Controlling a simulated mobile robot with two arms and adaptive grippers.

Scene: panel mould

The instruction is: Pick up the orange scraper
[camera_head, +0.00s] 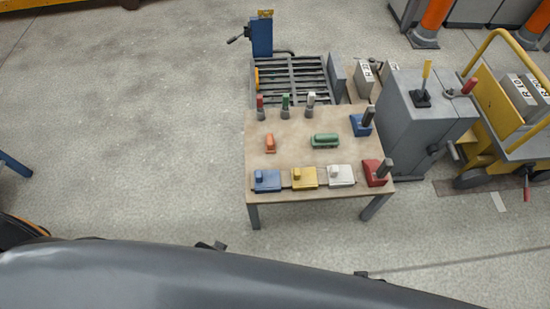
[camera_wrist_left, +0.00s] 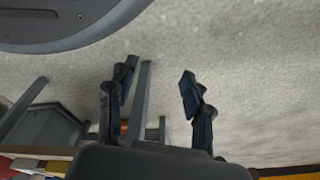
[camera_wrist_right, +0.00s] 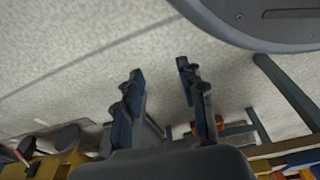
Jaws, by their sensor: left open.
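The orange scraper (camera_head: 270,143) is a small orange piece on the left middle of the tan table (camera_head: 290,142) in the head view. It lies between the row of upright handles and the row of coloured blocks, with bare table around it. My left gripper (camera_wrist_left: 158,72) is open with nothing between its fingers in the left wrist view. My right gripper (camera_wrist_right: 160,70) is open and empty in the right wrist view. Both hang over grey floor, away from the table top. I cannot make out the scraper for sure in either wrist view.
Blue (camera_head: 267,182), yellow (camera_head: 304,178), white (camera_head: 341,176) and red (camera_head: 374,173) tools line the near edge. A green tool (camera_head: 325,141) lies right of the scraper. A grey cabinet (camera_head: 400,120) and yellow cart (camera_head: 497,95) stand at right.

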